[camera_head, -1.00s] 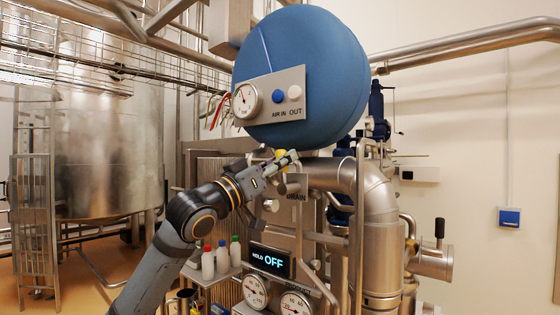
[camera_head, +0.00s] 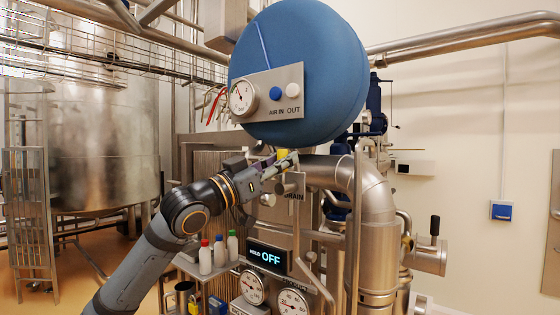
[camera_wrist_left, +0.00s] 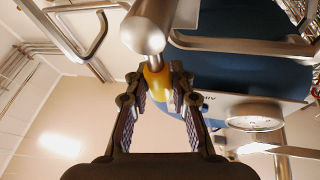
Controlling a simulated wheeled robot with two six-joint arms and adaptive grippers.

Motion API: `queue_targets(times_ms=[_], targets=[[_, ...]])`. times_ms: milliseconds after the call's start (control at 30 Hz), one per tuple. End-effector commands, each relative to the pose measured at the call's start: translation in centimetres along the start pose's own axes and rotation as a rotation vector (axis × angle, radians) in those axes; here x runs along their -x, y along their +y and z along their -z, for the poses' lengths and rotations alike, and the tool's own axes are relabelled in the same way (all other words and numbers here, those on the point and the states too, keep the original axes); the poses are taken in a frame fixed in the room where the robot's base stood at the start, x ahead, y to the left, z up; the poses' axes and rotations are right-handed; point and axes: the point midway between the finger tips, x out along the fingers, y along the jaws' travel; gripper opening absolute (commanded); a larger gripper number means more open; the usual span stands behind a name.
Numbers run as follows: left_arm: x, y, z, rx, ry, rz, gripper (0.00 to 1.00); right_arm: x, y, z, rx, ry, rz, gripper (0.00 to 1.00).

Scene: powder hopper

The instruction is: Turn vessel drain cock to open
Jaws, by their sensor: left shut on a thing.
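The vessel is a large blue rounded tank (camera_head: 300,60) at the top middle of the head view. Below it is the drain cock's yellow handle (camera_head: 283,154), mostly hidden by my left gripper (camera_head: 288,162). In the left wrist view the yellow handle (camera_wrist_left: 157,86) sits between the two fingertips of my left gripper (camera_wrist_left: 158,82), which are shut on it. A thick steel cylinder end (camera_wrist_left: 145,30) is just above the handle there. My right gripper is not in view.
A steel plate (camera_head: 268,95) with a gauge and two buttons is on the tank. Below the gripper are a display reading HOLD OFF (camera_head: 267,258), two gauges and several small bottles (camera_head: 219,250). A thick bent pipe (camera_head: 372,200) stands close to the right.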

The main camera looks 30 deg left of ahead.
Motion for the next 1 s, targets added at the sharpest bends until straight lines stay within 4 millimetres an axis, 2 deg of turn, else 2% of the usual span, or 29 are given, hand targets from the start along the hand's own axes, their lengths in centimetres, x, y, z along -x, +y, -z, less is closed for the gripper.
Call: queue_targets(times_ms=[67, 100, 267, 733, 867, 1000], targets=[[0.0, 0.3, -0.3, -0.001, -0.005, -0.006, 0.00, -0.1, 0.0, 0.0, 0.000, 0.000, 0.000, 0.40], [0.0, 0.3, -0.3, 0.000, -0.006, -0.006, 0.25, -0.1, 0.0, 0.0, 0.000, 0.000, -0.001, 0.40], [0.0, 0.3, -0.2, 0.001, -0.004, -0.005, 0.45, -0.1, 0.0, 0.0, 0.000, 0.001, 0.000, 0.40], [-0.1, 0.1, 0.1, 0.003, -0.001, -0.002, 0.45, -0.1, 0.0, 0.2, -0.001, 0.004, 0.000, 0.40], [-0.5, -0.1, 1.4, 0.008, 0.007, 0.000, 0.45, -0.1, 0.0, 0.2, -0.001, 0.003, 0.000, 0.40], [-1.4, -0.3, 4.0, 0.009, 0.009, -0.004, 0.45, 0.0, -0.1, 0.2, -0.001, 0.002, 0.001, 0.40]])
